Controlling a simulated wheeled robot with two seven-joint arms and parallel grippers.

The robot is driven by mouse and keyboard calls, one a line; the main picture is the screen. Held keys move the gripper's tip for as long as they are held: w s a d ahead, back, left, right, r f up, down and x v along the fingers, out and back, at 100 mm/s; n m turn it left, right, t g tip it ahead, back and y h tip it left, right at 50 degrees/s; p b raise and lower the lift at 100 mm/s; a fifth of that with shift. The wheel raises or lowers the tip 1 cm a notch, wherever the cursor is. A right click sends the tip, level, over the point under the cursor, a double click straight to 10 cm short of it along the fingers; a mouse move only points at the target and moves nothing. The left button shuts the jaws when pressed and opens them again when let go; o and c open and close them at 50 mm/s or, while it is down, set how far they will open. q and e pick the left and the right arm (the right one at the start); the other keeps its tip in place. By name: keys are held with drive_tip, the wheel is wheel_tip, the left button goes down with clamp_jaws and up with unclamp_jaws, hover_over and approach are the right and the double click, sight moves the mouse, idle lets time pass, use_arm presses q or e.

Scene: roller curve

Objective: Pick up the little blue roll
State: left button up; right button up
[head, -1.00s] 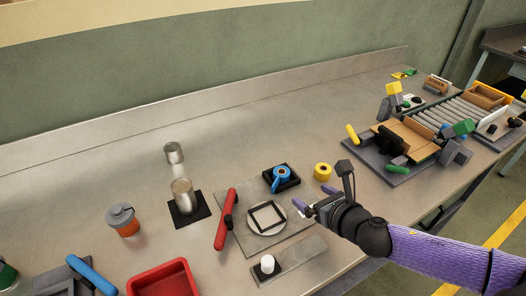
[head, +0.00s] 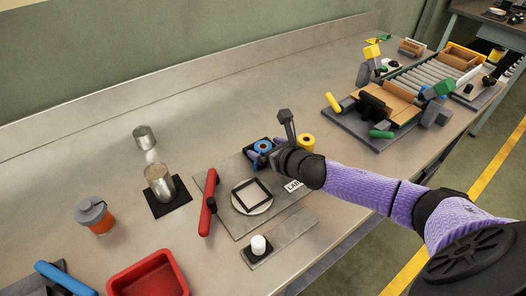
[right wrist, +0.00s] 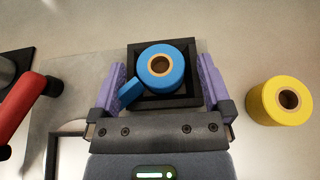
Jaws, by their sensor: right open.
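The little blue roll (right wrist: 160,66) sits in a black square tray (right wrist: 180,100), with its loose tail pointing to the lower left in the right wrist view. It also shows in the head view (head: 262,146), partly hidden by my right gripper. My right gripper (right wrist: 162,80) is open, with one purple finger on each side of the roll and tray. I cannot tell whether the fingers touch the tray. My left gripper is not in view.
A yellow roll (right wrist: 284,102) stands just right of the gripper. A red-handled tool (head: 208,203) and a plate with a black square frame (head: 252,197) lie nearby. Metal cans (head: 160,182) stand to the left.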

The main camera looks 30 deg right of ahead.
drive_tip(key=c, duration=1.3)
